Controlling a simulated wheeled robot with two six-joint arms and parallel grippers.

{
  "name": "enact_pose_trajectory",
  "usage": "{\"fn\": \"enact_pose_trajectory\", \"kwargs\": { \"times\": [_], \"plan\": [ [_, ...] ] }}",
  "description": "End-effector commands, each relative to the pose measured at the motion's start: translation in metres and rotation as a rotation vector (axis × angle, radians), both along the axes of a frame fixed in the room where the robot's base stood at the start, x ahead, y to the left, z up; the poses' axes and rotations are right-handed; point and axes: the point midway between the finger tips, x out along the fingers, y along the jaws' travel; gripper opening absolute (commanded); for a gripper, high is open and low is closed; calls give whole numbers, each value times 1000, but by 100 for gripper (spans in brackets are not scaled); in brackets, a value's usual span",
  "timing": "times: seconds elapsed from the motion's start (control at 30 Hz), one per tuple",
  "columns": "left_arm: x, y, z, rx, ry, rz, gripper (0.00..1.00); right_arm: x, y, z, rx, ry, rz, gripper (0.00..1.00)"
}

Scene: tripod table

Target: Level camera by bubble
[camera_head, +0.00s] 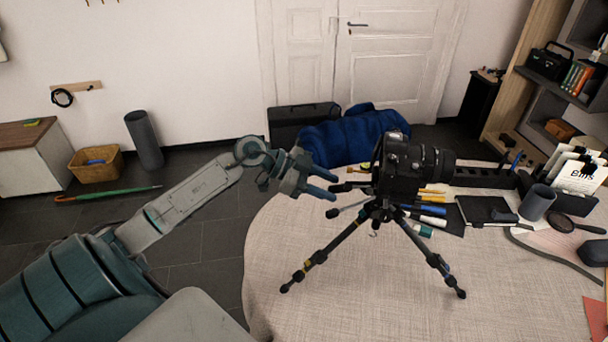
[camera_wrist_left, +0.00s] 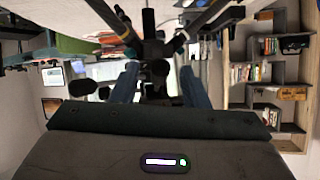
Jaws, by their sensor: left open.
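A black camera (camera_head: 402,168) with a long lens pointing right sits on a small black tripod (camera_head: 379,212) on the cloth-covered round table (camera_head: 330,310). Its head handles (camera_head: 345,187) stick out to the left. My left gripper (camera_head: 332,185) is open just left of the handles, its two blue fingers pointing at the tripod head. In the left wrist view, which looks upside down, the fingers (camera_wrist_left: 160,85) stand on either side of the dark tripod head (camera_wrist_left: 153,70), with a knob (camera_wrist_left: 80,88) outside the left finger. I cannot make out the bubble. My right gripper is not in view.
Pens and tubes (camera_head: 428,210), a black notebook (camera_head: 485,210), a grey cup (camera_head: 537,202) and a magnifier (camera_head: 562,221) lie on the table behind and right of the tripod. The front of the table is bare.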

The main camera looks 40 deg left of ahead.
Motion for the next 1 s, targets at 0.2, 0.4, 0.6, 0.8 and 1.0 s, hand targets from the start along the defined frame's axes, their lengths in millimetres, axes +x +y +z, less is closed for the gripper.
{"fn": "enact_pose_trajectory", "kwargs": {
  "times": [0.2,0.4,0.6,0.8,1.0],
  "plan": [
    [-13,19,9,7,4,-1,41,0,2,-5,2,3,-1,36],
    [-22,33,18,7,5,-1,41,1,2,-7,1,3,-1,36],
    [-32,46,26,6,5,-4,41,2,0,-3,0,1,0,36],
    [-39,57,39,2,9,-3,41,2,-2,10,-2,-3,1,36],
    [-46,67,44,-1,5,-4,41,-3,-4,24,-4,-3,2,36]
  ]
}}
